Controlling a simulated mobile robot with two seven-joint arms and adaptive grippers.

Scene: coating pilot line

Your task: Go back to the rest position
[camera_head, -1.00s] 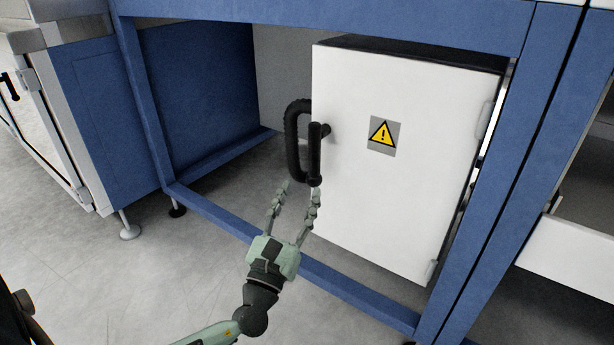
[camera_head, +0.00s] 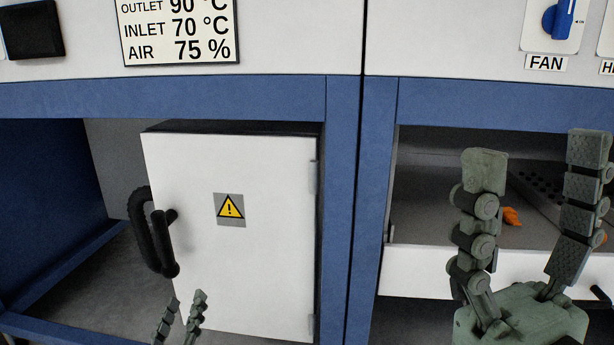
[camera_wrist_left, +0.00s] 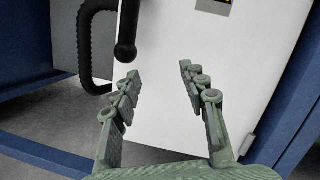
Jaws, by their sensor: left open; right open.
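My left gripper (camera_head: 180,312) is low in the head view, in front of the lower part of a white cabinet door (camera_head: 265,265). It is open and empty. In the left wrist view my left gripper (camera_wrist_left: 162,95) has its fingers spread, with the white door (camera_wrist_left: 170,130) behind them and the black handle (camera_wrist_left: 127,40) above, apart from the fingers. My right gripper (camera_head: 535,215) is large and near at the right of the head view. It is open, fingers up, with nothing between them.
Blue frame posts (camera_head: 345,210) stand right of the door. An open bay (camera_head: 430,205) holding a small orange thing (camera_head: 511,216) lies behind my right gripper. Above are a readout panel (camera_head: 180,30) and a blue fan knob (camera_head: 562,20). A warning label (camera_head: 230,209) is on the door.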

